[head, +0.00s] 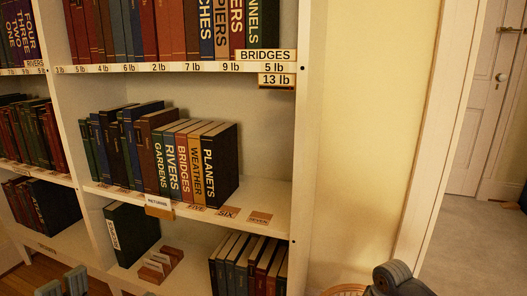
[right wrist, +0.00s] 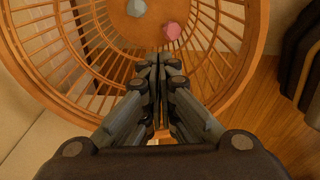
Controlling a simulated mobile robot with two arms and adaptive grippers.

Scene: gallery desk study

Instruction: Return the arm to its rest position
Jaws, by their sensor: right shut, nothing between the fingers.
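My right gripper (right wrist: 158,75) is shut and empty in the right wrist view. Its fingers are over a round wooden slatted basket (right wrist: 60,75). Inside the basket, beyond the fingertips, are a grey-blue faceted piece (right wrist: 136,8) and a pink faceted piece (right wrist: 172,31). In the head view part of my right arm shows at the bottom right, beside a sliver of the basket rim (head: 345,290); the right fingers are hidden there. My left gripper (head: 62,284) shows only as two separate fingertips at the bottom left, apart, with nothing seen between them.
A white bookcase (head: 304,120) fills the left and middle. Its middle shelf holds labelled books, including a dark PLANETS book (head: 225,160), with small tags along the edge. More books and small brown blocks (head: 160,265) are below. A doorway with open floor (head: 470,240) is at right.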

